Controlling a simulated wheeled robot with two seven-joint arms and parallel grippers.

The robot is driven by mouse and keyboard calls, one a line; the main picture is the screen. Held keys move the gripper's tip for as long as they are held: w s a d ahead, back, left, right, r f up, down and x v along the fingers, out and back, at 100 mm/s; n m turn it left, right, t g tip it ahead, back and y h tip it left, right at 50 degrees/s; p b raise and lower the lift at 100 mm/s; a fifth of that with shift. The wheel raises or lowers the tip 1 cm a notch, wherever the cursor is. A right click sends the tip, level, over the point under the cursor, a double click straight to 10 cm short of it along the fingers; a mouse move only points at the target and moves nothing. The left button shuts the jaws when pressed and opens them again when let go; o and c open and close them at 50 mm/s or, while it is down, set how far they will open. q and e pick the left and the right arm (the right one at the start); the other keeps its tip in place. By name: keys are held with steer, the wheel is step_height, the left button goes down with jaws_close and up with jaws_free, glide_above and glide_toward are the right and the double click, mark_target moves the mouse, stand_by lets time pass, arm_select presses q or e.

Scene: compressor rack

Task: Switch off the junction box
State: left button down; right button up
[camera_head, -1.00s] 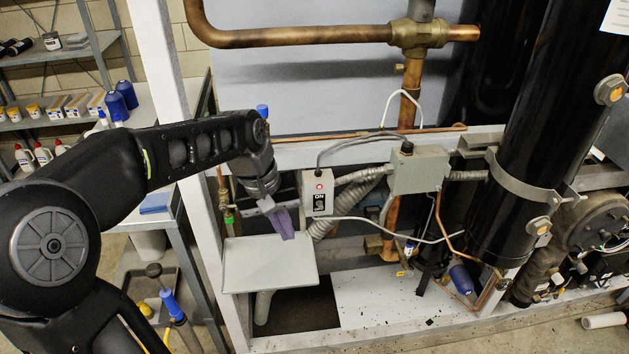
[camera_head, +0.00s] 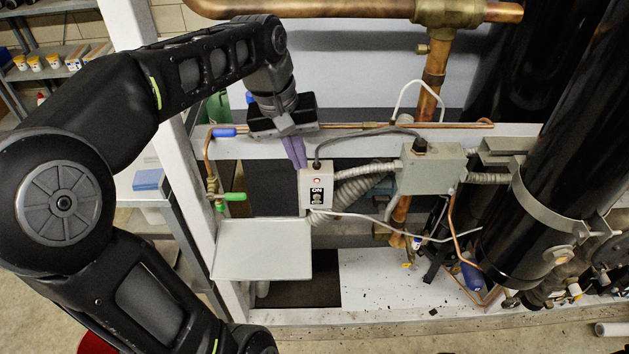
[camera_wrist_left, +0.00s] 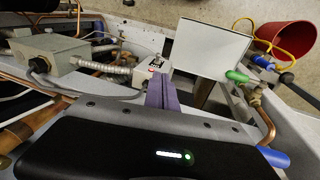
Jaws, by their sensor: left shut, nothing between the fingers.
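The small light-grey junction box (camera_head: 316,188) has a red light at the top of its front, an "ON" label and a switch below it. It is mounted on the rack, left of a larger grey box. It also shows in the left wrist view (camera_wrist_left: 152,70), partly hidden by the fingers. My left gripper (camera_head: 298,162) has purple fingers, shut and empty, pointing down at the box's upper left edge. In the left wrist view the fingertips (camera_wrist_left: 160,82) overlap the box; I cannot tell whether they touch it. My right gripper is not in view.
A larger grey box (camera_head: 430,170) joins by flexible conduit. A grey panel (camera_head: 262,250) sits below left. A copper pipe (camera_head: 370,127) runs along the white beam behind my gripper. A green-handled valve (camera_head: 232,196) is at left. A black cylinder (camera_head: 545,165) stands at right.

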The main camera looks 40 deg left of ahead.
mark_target(310, 187)
arm_select(q)
steer(key=shift+p+x, duration=0.4)
steer(key=shift+x, duration=4.6)
steer(key=shift+w, duration=0.1)
